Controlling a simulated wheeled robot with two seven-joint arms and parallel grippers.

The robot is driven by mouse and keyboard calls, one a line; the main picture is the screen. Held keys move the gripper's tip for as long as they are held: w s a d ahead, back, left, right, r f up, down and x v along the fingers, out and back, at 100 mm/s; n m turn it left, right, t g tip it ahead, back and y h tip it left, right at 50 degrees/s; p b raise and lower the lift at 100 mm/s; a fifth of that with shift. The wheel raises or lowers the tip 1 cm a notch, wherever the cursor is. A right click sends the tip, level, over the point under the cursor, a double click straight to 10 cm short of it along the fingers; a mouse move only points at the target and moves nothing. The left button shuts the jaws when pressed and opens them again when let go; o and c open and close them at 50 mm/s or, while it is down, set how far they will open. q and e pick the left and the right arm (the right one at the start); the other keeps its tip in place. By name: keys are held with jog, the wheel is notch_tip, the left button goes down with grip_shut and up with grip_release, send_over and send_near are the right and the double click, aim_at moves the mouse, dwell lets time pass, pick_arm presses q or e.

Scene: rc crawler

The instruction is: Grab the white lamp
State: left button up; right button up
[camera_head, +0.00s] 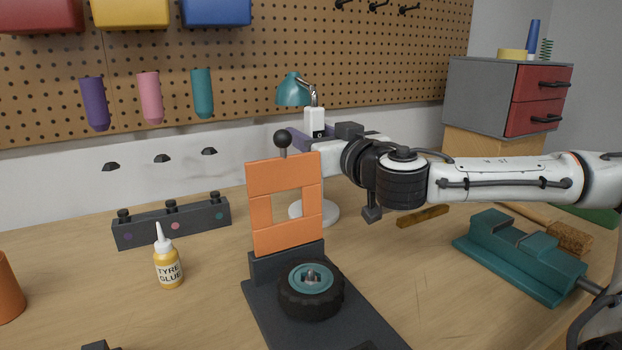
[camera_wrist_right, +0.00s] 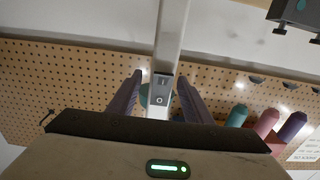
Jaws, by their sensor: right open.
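The lamp has a teal shade (camera_head: 293,90), a white post with a switch block (camera_head: 315,122) and a round white base (camera_head: 328,213). It stands upright at the back of the bench, partly hidden behind the orange panel and my arm. My right gripper (camera_head: 312,136) is open at the height of the switch block. In the right wrist view, its two purple-grey fingers (camera_wrist_right: 160,86) show on either side of the white post (camera_wrist_right: 171,35), apart from it. I cannot tell exactly how deep the post sits between them. My left gripper is not in view.
An orange panel (camera_head: 273,179) on a dark stand with a wheel (camera_head: 311,290) is in front of the lamp. A glue bottle (camera_head: 168,268) and dark rack (camera_head: 172,222) are left. A teal vise (camera_head: 520,256) is right. A pegboard (camera_head: 250,50) is behind.

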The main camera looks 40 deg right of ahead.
jog(key=p+x, duration=0.3)
jog(key=shift+r, duration=0.15)
jog(key=shift+w+d+f+p, duration=0.2)
jog(key=shift+w+f+p, duration=0.1)
jog(key=shift+w+p, duration=0.35)
jog(key=shift+c, duration=0.4)
grip_shut()
jog(key=shift+r, duration=0.1)
